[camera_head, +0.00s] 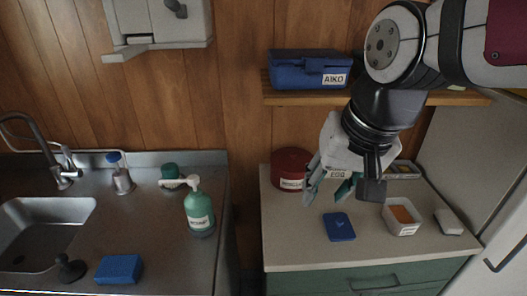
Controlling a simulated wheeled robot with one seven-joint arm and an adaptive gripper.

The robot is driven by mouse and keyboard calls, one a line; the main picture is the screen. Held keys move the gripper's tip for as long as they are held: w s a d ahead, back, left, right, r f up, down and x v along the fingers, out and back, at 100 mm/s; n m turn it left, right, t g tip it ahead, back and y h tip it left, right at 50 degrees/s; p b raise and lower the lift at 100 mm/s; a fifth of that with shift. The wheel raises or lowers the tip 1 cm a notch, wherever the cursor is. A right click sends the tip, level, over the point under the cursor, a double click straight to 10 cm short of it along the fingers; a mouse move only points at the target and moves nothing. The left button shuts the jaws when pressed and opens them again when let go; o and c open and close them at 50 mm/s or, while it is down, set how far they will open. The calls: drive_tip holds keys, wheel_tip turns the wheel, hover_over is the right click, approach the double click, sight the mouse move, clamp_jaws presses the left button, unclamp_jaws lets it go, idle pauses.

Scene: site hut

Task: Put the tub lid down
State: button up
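A flat blue lid (339,227) lies on the pale worktop (290,245) below my gripper. A small white tub (402,229) with orange contents stands open to the right of the lid. My gripper (341,195) points down above and just behind the lid in the picture. Its fingers are spread apart, with nothing seen between them but part of a labelled thing behind. The lid looks clear of the fingers, though the exact height gap is hard to judge.
A dark red tin (290,168) stands left of my gripper, near the wall. A pale block (448,222) lies right of the tub. A blue box (309,70) sits on the shelf above. The worktop's front left is clear. A sink counter (185,265) stands apart at left.

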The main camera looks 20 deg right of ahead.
drive_tip(key=s+n, duration=0.1)
drive_tip(key=s+a+n, duration=0.1)
drive_tip(key=s+n, duration=0.1)
drive_tip(key=s+a+n+t, duration=0.1)
drive_tip(key=shift+s+r+h, duration=0.15)
drive_tip(key=shift+r+h, duration=0.15)
idle(1.0)
